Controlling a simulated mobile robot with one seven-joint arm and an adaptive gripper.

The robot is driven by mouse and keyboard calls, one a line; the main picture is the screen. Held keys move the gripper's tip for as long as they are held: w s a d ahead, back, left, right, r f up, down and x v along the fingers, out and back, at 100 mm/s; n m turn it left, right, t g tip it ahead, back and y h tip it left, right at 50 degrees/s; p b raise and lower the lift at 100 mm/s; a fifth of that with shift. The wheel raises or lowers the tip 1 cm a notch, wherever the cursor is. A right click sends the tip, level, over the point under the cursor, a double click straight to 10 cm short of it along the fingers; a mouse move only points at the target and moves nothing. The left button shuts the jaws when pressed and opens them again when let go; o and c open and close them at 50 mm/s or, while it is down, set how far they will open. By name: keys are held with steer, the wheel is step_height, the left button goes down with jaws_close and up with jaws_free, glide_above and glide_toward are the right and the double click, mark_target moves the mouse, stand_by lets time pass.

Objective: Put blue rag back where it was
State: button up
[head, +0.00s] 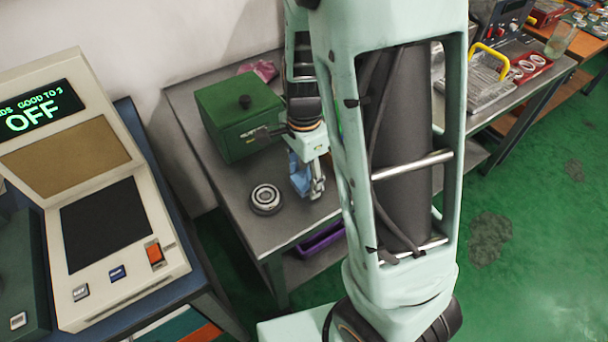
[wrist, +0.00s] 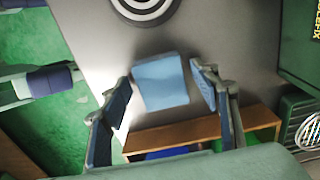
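The blue rag (wrist: 162,82) shows in the wrist view as a small light-blue folded piece over the grey table, close to its edge. My gripper (wrist: 160,75) is open, with one dark-blue-padded finger on each side of the rag and a narrow gap on both sides. In the head view my gripper (head: 309,186) is low over the grey table, right of the bearing ring. Light blue shows at the gripper there, but I cannot tell rag from finger pad. Whether the rag rests fully on the table is unclear.
A bearing ring (head: 266,198) lies on the table (head: 225,205) left of my gripper. A green box (head: 238,112) with a black knob stands behind it, with a pink cloth (head: 260,69) near the wall. A purple tray (head: 320,240) sits below the tabletop. A scale-like machine (head: 95,190) stands left.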

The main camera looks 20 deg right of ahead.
mark_target(304, 180)
step_height(304, 180, up, 12)
steer(key=p, duration=0.3)
steer(key=shift+r, duration=0.2)
stand_by(0.6)
